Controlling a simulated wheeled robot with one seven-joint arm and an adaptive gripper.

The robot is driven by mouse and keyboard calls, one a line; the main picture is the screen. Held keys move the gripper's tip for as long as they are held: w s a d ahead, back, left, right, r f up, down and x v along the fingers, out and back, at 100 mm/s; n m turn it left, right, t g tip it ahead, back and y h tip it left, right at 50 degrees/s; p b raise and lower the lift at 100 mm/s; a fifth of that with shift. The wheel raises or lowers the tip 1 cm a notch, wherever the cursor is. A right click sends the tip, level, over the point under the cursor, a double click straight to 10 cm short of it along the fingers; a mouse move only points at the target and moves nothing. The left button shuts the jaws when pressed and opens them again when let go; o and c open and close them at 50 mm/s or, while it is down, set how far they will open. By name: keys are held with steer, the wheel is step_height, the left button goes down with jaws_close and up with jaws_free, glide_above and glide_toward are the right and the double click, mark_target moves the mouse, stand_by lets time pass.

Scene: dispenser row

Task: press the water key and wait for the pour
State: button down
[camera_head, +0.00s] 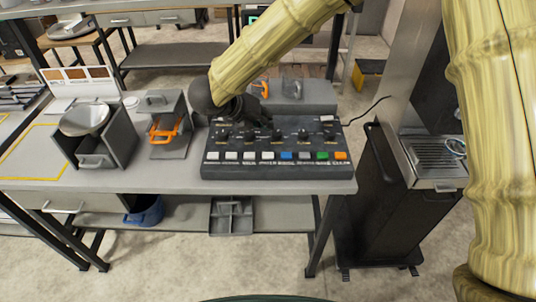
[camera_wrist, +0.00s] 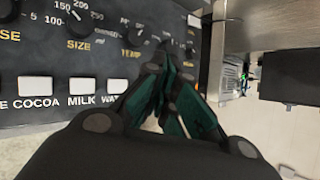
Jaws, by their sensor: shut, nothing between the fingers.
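The dark control panel (camera_head: 275,172) lies on the bench in the head view, with a row of white and coloured keys along its front and knobs behind them. In the wrist view, the white water key (camera_wrist: 118,86) sits right of the milk key (camera_wrist: 82,86). Its label is cut off after "WAT" by my gripper (camera_wrist: 165,62). My gripper is shut and empty, its fingers over the panel right of that key. In the head view my gripper (camera_head: 257,103) is over the panel's back part. Contact with the panel cannot be told.
Left of the panel stand a grey holder with an orange handle (camera_head: 165,130) and a grey box with a bowl (camera_head: 85,118). A grey unit (camera_head: 305,93) stands behind the panel. A dark cabinet with a metal drip tray (camera_head: 437,160) is on the right.

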mark_target(266, 152)
steer(key=f+b, duration=0.2)
steer(key=f, duration=0.2)
steer(key=f+b, duration=0.2)
steer(key=f, duration=0.2)
steer(key=shift+s, duration=0.2)
steer(key=shift+r, duration=0.1)
stand_by(1.2)
steer(key=shift+f+b, duration=0.4)
steer(key=shift+b, duration=0.05)
steer(key=shift+f+b, duration=0.3)
steer(key=shift+f, duration=0.2)
stand_by(0.8)
steer(key=shift+r, duration=0.2)
steer(key=shift+r+p, duration=0.5)
steer(key=shift+r, duration=0.25)
